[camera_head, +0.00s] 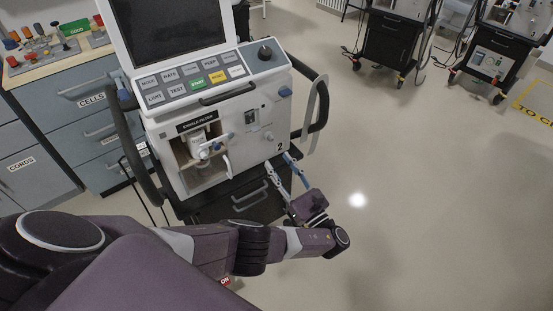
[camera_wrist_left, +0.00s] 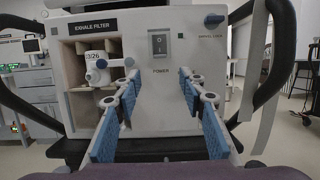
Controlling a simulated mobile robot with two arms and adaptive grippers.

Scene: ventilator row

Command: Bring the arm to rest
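My left arm comes in from the left in the head view, and its gripper (camera_head: 283,175) is in front of the lower right part of the ventilator (camera_head: 259,140). In the left wrist view the two blue-padded fingers (camera_wrist_left: 158,118) stand wide apart with nothing between them. They point at the ventilator's white front panel (camera_wrist_left: 195,70), below the power switch (camera_wrist_left: 159,43). I cannot tell whether the fingertips touch the panel. My right gripper is in neither view.
The exhale filter bay (camera_head: 203,150) is open, with a white part inside. Black side handles (camera_head: 318,105) flank the ventilator. A drawer cabinet (camera_head: 85,125) stands at left, and two more carts (camera_head: 392,40) stand at the back right. The floor (camera_head: 430,190) at right is clear.

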